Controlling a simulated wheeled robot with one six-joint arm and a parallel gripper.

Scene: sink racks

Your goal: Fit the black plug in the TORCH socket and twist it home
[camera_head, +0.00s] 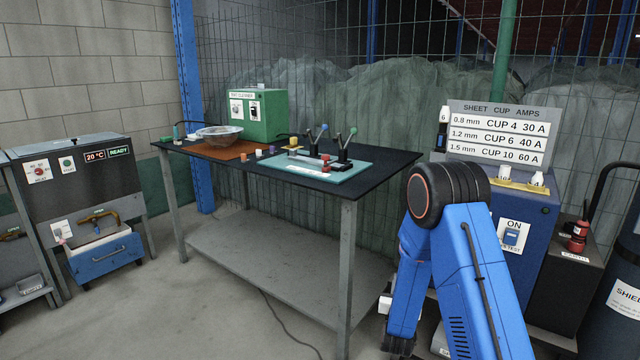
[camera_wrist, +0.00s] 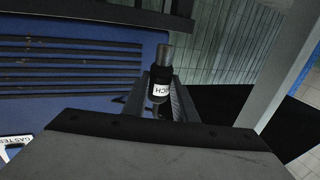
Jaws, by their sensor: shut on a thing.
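The black plug (camera_wrist: 160,86) is in my gripper (camera_wrist: 161,97) in the wrist view. It has a grey metal end pointing away from the jaws and a white label of which "CH" can be read. The jaws are shut on its sides. Beyond it, to the left, is the blue side of the welding machine with dark vent slots (camera_wrist: 70,62). In the head view the blue welder (camera_head: 519,212) stands behind my blue arm. The TORCH socket is not visible in either view; the arm covers the welder's lower front in the head view.
A "GAS TEST" label (camera_wrist: 15,142) shows at the wrist view's lower left. A dark box (camera_head: 562,270) and a cylinder (camera_head: 610,300) stand at right.

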